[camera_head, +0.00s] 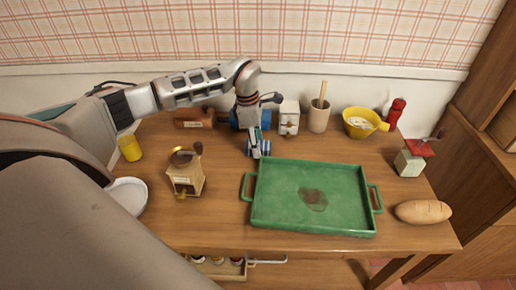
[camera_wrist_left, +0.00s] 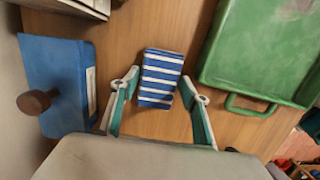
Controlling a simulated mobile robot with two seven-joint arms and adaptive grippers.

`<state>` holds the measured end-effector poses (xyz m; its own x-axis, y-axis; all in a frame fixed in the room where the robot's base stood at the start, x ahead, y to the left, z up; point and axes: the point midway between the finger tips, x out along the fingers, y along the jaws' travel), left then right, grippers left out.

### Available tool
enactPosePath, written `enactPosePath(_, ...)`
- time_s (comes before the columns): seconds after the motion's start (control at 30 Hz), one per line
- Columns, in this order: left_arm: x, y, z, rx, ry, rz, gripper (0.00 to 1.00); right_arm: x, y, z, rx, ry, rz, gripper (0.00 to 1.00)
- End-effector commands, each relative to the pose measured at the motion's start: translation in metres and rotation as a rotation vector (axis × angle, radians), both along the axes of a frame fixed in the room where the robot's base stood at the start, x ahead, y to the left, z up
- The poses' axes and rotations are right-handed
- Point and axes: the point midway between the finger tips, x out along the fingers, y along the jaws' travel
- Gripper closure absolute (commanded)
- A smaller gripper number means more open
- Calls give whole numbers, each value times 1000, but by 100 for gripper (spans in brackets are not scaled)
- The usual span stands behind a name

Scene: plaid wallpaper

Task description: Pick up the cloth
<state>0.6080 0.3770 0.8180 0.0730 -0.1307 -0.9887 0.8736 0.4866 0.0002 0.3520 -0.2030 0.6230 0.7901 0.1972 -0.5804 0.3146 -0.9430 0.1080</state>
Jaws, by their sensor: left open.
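The cloth (camera_wrist_left: 160,78) is a small folded piece with blue and white stripes, lying flat on the wooden table. In the head view the cloth (camera_head: 265,147) shows partly, beside the upper left corner of the green tray, with my gripper covering some of it. My left gripper (camera_head: 257,148) points down over the cloth. In the left wrist view my left gripper (camera_wrist_left: 160,95) is open, with one green-lined finger on each side of the cloth and gaps between. My right gripper is not in view.
The green tray (camera_head: 277,212) with a brown stain stands close to the right of the cloth. A blue box (camera_wrist_left: 52,85) with a brown knob stands left of it in the wrist view. A coffee grinder (camera_head: 186,178), a utensil crock (camera_head: 319,118), a yellow bowl (camera_head: 358,130) and a bread loaf (camera_head: 423,211) stand around.

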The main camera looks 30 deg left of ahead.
Motion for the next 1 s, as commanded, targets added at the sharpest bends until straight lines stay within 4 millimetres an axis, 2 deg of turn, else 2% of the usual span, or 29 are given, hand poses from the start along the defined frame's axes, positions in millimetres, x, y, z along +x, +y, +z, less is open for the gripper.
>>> enactPosePath(0.07,0,0,0,0,0,0,54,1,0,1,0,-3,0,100)
enactPosePath(0.1,0,0,0,0,0,0,59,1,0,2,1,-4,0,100)
enactPosePath(0.2,0,0,0,0,0,0,84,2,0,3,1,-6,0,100)
enactPosePath(0.67,0,0,7,0,-1,0,84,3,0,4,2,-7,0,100)
enactPosePath(0.87,1,1,31,2,-3,1,84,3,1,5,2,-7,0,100)
enactPosePath(1.0,1,1,64,1,-6,0,84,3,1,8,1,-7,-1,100)
